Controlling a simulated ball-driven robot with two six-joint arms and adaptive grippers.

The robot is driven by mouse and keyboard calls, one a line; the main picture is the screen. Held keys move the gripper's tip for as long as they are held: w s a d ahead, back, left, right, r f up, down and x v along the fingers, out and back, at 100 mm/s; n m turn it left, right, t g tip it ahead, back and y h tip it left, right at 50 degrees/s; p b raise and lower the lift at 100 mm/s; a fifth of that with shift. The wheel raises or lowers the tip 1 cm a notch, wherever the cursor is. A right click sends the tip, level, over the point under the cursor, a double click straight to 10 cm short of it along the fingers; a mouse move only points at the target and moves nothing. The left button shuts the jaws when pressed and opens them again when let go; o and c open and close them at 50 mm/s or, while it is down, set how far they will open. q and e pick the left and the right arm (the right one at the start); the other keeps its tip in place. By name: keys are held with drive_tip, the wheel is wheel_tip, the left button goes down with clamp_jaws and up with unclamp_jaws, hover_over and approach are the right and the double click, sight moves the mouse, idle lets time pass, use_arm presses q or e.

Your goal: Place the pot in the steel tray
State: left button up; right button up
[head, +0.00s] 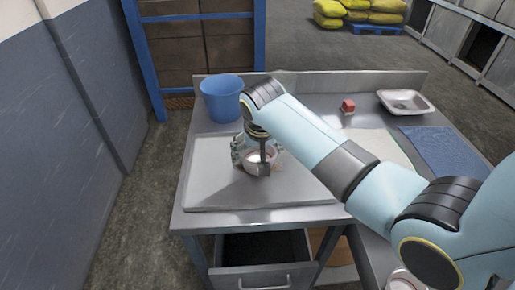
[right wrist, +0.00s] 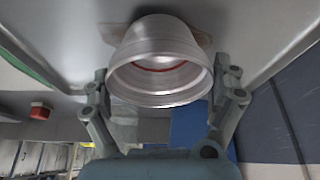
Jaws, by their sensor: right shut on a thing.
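The pot (right wrist: 160,75) is a pale metal vessel with a round rim and some red inside. My right gripper (right wrist: 165,95) is shut on it, with a finger at each side. In the head view the pot (head: 259,158) shows partly behind my right gripper (head: 262,162). It is over the wide, flat steel tray (head: 215,190) on the left part of the table. I cannot tell whether it touches the tray floor. My left gripper is not in view.
A blue bucket (head: 222,100) stands behind the tray. My right arm crosses over the table's middle. A drawer (head: 263,278) is below the front edge.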

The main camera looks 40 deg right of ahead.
drive_tip(key=shift+f, duration=0.15)
drive_tip(key=o, duration=0.8)
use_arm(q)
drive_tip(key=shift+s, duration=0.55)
use_arm(e)
drive_tip(key=shift+o, duration=0.2)
drive_tip(key=shift+r, duration=0.3)
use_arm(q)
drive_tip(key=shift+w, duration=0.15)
use_arm(e)
drive_tip(key=v, duration=1.1)
drive_tip(key=shift+s+r, duration=0.25)
drive_tip(key=shift+r, duration=0.05)
